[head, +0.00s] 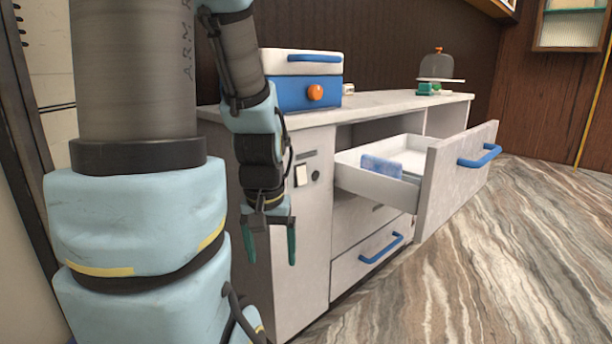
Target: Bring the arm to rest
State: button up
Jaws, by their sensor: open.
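My gripper (269,240) hangs at the lower end of my arm, left of the middle of the head view. Its two green fingers point down and stand apart, with nothing between them. It is in front of the left end of the pale counter (375,107), below the level of its top. My upper arm column fills the left of the view and hides part of what is behind it.
An upper drawer (455,185) stands pulled out into the room, with a blue patterned item (381,167) inside. A lower drawer (362,270) is shut. A blue and white box (303,80) and a domed stand (437,66) are on the counter. The right floor (520,260) is clear.

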notch_tip(320, 180, up, 29)
jog(key=p, duration=2.6)
jog(key=shift+p, duration=0.4)
